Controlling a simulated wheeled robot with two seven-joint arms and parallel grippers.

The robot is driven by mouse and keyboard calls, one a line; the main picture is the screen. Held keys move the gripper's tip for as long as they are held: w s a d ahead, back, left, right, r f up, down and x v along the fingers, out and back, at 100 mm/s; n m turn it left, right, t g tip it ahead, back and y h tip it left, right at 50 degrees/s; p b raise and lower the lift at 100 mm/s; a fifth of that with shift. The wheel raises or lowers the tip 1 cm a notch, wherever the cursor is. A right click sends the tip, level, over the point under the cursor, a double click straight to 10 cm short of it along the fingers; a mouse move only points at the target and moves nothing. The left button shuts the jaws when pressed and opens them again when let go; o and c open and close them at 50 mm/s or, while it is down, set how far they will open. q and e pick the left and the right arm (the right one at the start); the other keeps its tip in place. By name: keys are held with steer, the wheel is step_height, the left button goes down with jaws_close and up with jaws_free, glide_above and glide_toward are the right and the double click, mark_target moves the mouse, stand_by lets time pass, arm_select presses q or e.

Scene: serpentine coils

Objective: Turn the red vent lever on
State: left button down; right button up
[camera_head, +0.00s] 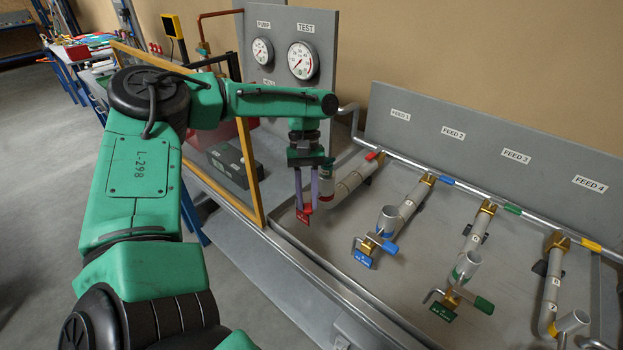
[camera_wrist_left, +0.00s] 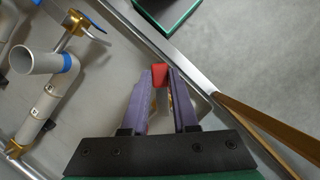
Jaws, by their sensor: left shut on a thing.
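The red vent lever (camera_wrist_left: 159,74) shows as a red piece between the tips of my left gripper (camera_wrist_left: 160,82) in the left wrist view. The purple fingers are shut on it. In the head view my left gripper (camera_head: 306,203) reaches down at the front end of the pipe under FEED 1. A red tag (camera_head: 304,215) hangs at the fingertips. The fingers and wrist hide most of the valve, so the lever's angle is hard to tell. My right gripper is not in view.
A blue-lever valve (camera_head: 380,243) stands just right, and a green-lever valve (camera_head: 465,297) farther right. A wood-framed panel (camera_head: 247,165) stands left, close to my arm. Behind is a gauge board (camera_head: 309,22). The grey tray (camera_head: 335,243) has bare room between the pipes.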

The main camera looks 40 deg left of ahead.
arm_select(q)
steer(key=shift+s+a+m+g+y, duration=0.25)
steer(key=shift+a+m+y, duration=0.25)
steer(key=shift+m, duration=1.1)
steer(key=shift+s+a+m+g+y, duration=0.2)
steer(key=shift+a+m+y, duration=0.3)
steer(key=shift+m, duration=1.1)
steer(key=shift+s+a+m+g+y, duration=0.25)
steer(key=shift+m+y, duration=0.35)
steer(key=shift+m, duration=1)
steer(key=shift+w+a, duration=0.1)
steer(key=c, duration=0.7)
jaws_free()
steer(key=b+v, duration=0.2)
steer(key=v, duration=0.5)
steer(key=shift+w+a+r, duration=0.1)
steer(key=shift+w+r, duration=0.15)
steer(key=shift+w, duration=0.05)
step_height(320, 180, up, 7)
glide_above(305, 196)
steer(key=w, duration=0.3)
steer(key=shift+s+f+p, duration=0.25)
steer(key=shift+p, duration=0.05)
steer(key=shift+f, duration=0.15)
